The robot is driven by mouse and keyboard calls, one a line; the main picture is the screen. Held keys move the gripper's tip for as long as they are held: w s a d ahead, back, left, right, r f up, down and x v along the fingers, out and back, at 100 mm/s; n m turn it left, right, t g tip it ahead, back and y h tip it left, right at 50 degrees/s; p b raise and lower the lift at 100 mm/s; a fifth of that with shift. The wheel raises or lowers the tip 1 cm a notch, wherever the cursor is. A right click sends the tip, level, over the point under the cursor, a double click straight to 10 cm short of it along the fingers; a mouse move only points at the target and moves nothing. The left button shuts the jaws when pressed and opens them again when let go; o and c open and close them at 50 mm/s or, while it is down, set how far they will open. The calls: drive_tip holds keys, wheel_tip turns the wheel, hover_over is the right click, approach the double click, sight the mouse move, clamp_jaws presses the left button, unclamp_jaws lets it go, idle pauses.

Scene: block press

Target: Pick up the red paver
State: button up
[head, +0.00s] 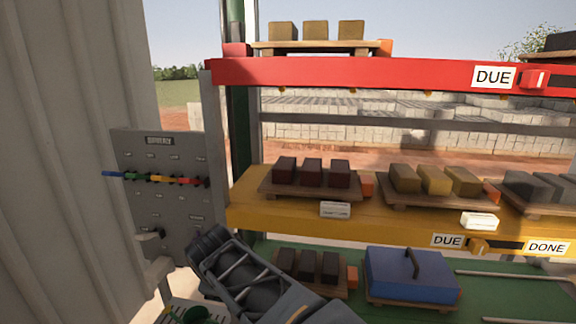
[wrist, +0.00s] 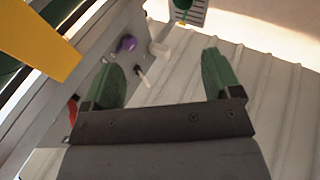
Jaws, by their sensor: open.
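Three dark red pavers (head: 311,172) stand in a row on a wooden pallet (head: 268,190) on the yellow shelf, left of centre in the head view. More dark reddish-brown blocks (head: 308,265) stand on a pallet on the green level below. I cannot tell which block is the red paver of the task. My gripper (wrist: 160,80) shows in the wrist view with two green fingers wide apart and nothing between them. It points toward a grey panel and a pale ribbed wall, away from the pavers. No paver shows in the wrist view.
The yellow shelf (head: 300,218) also holds pallets of tan blocks (head: 434,180) and grey blocks (head: 540,187). A red beam (head: 400,73) runs above it. A blue box with a handle (head: 411,275) sits below. A grey peg panel (head: 160,160) stands left.

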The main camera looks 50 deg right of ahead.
drive_tip(key=shift+o, duration=0.7)
drive_tip(key=w+d+r+n+t+h+p, duration=0.1)
drive_tip(key=w+d+r+n+h+p, duration=0.1)
drive_tip(key=d+r+n, duration=0.6)
drive_tip(key=w+d+r+h, duration=0.1)
drive_tip(key=d+r+h, duration=0.1)
drive_tip(key=d, duration=0.1)
drive_tip(key=shift+w+d+r+n, duration=0.2)
drive_tip(key=shift+d+r+n, duration=0.15)
drive_tip(key=shift+r+n, duration=0.05)
drive_tip(key=n+h+p, duration=0.1)
drive_tip(key=n+h, duration=0.3)
drive_tip(key=n, duration=0.4)
approach(284, 164)
drive_tip(key=x, duration=0.3)
drive_tip(key=shift+s+f, duration=0.15)
drive_tip(key=shift+f, duration=0.15)
drive_tip(key=shift+p+x, duration=0.35)
drive_tip(key=shift+x, duration=2.85)
drive_tip(key=shift+c, duration=0.2)
drive_tip(key=shift+r+t, duration=0.1)
drive_tip(key=shift+t, duration=0.2)
drive_tip(key=c, duration=1.5)
drive_tip(key=shift+r, duration=0.15)
drive_tip(key=shift+c, duration=0.2)
